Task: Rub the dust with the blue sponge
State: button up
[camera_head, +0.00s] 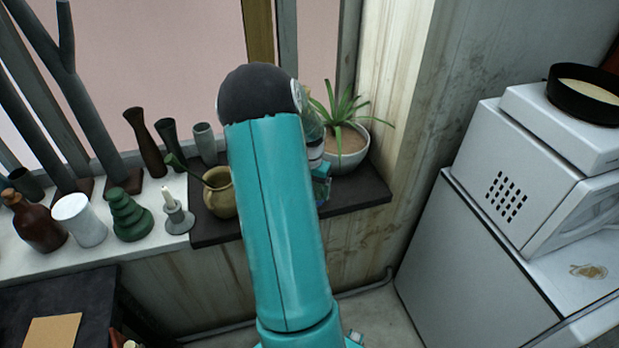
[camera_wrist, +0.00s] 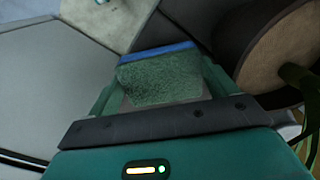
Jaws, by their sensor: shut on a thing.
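In the wrist view, my gripper (camera_wrist: 158,92) is shut on the sponge (camera_wrist: 160,77), whose dark green face and blue edge show between the two fingers. In the head view my teal arm covers the middle, and the sponge cannot be made out clearly there. A brownish patch of dust (camera_head: 589,271) lies on the white surface (camera_head: 560,275) at the far right. The gripper is near the potted plant, well to the left of the dust and apart from it.
The potted plant (camera_head: 345,145) stands on a dark board (camera_head: 360,195); its soil (camera_wrist: 285,50) is close on the right in the wrist view. A yellow jug (camera_head: 219,192) and several vases line the left sill. A white appliance (camera_head: 545,185) stands behind the dust.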

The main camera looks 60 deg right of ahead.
jog(key=shift+s+d+r, duration=0.25)
jog(key=shift+r, duration=0.2)
jog(key=shift+w+r, duration=0.1)
jog(key=shift+r, duration=1.6)
jog(key=shift+a, duration=0.1)
